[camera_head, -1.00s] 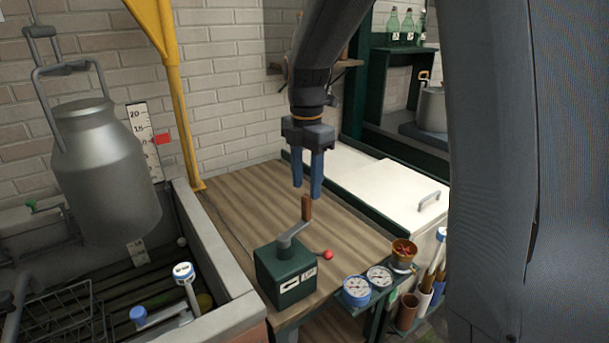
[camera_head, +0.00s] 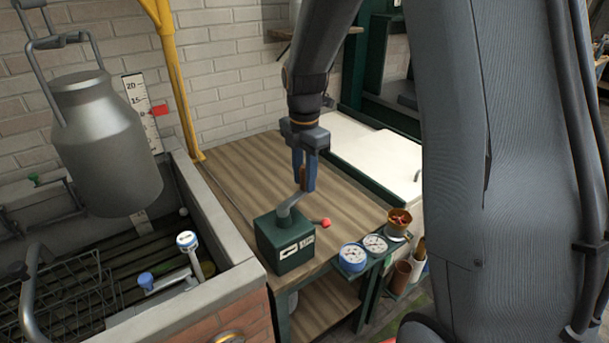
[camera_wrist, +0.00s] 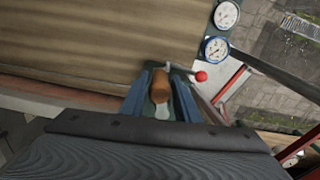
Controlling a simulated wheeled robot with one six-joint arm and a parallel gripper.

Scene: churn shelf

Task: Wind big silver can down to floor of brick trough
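The big silver can (camera_head: 105,150) hangs upright from its raised bail above the brick trough (camera_head: 225,240), clear of the slatted trough floor (camera_head: 120,265). A dark green winch box (camera_head: 285,240) with an arrow label stands on the wooden bench. Its crank (camera_head: 292,203) rises to a brown wooden handle (camera_wrist: 160,86). My gripper (camera_head: 304,186) points down over the crank, its blue fingers on either side of the handle. In the wrist view, narrow gaps seem to show between handle and fingers. A red-knobbed lever (camera_head: 326,222) sits beside the box.
A height scale (camera_head: 140,105) with a red marker (camera_head: 160,110) is on the wall behind the can. A yellow post (camera_head: 180,90) stands between can and bench. A wire basket (camera_head: 65,295) and blue-topped fittings (camera_head: 187,240) are in the trough. Dials (camera_head: 353,256) edge the bench.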

